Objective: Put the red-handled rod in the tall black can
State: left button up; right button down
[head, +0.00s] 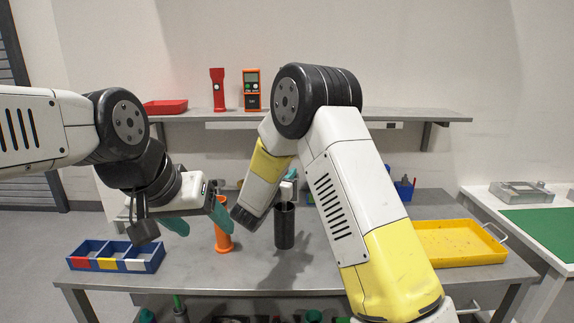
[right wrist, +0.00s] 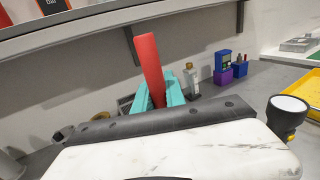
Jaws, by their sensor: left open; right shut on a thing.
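The tall black can (head: 284,228) stands upright on the bench near the middle. My right gripper, seen in the right wrist view (right wrist: 160,98), has its teal fingers shut on the red-handled rod (right wrist: 148,62). The red handle sticks up above the fingers; the rod's lower part is hidden. In the head view my right arm covers most of that hand, just above and behind the can; I cannot tell whether the rod is in the can. My left gripper (head: 198,220) is open and empty, left of the can, beside an orange tube (head: 222,238).
A blue compartment tray (head: 116,262) lies at the left of the bench and a yellow tray (head: 460,243) at the right. A shelf (head: 420,115) behind carries a red tray, red torch and orange meter. A black-and-yellow torch (right wrist: 286,116) shows in the right wrist view.

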jog(key=shift+f, duration=1.1)
jog(key=c, duration=1.3)
grip_release()
jog(key=shift+s, duration=0.1)
